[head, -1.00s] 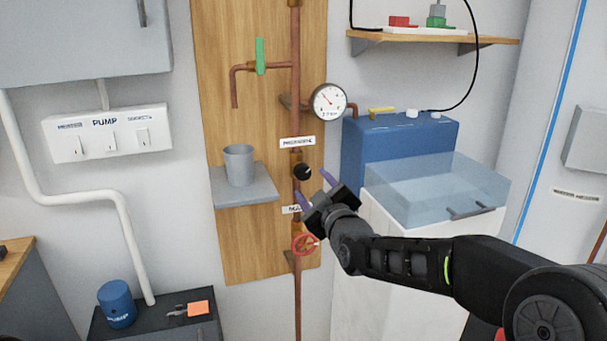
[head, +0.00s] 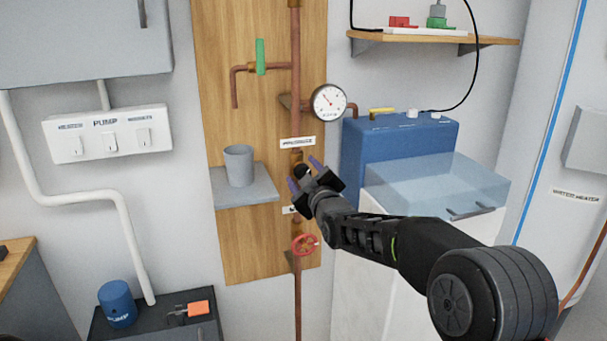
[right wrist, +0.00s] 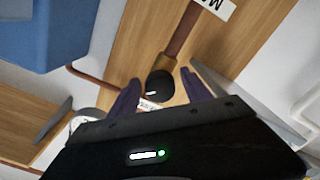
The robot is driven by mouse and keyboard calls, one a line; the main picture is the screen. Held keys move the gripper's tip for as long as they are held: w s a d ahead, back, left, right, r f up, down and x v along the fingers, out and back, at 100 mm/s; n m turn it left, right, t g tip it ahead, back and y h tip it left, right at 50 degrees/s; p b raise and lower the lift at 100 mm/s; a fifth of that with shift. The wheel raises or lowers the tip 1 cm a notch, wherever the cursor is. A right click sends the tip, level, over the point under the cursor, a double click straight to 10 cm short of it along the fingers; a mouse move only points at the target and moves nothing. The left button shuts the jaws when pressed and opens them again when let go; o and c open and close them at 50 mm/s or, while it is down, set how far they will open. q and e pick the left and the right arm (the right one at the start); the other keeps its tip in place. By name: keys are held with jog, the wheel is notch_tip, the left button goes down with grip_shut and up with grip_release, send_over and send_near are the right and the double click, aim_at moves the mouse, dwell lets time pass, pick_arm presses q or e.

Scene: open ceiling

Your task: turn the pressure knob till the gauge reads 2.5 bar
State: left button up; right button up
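The black pressure knob (right wrist: 160,86) sits on a brass fitting of the copper pipe; a white mark shows on its face. In the head view the knob (head: 301,171) is partly hidden by my right gripper (head: 303,173). That gripper is open, its purple fingers spread to either side of the knob. In the right wrist view the knob lies between the fingertips (right wrist: 161,88), with gaps on both sides. The round pressure gauge (head: 329,102) is above and right of the knob; its needle points to the upper left, and its numbers are too small to read. My left gripper is not in view.
A red valve wheel (head: 304,244) is below the knob and a green lever (head: 260,56) above left. A grey cup (head: 239,165) stands on a small shelf (head: 247,194) to the left. A blue tank (head: 400,140) and clear bin (head: 437,189) are to the right.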

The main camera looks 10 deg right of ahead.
grip_shut()
jog(key=m+b, duration=0.4)
jog(key=b, duration=0.1)
jog(key=shift+f, duration=0.3)
jog(key=shift+r+m, duration=0.2)
jog(key=shift+m, duration=0.3)
jog(key=shift+r, duration=0.1)
jog(key=shift+o, duration=0.4)
grip_release()
jog(key=shift+s, duration=0.1)
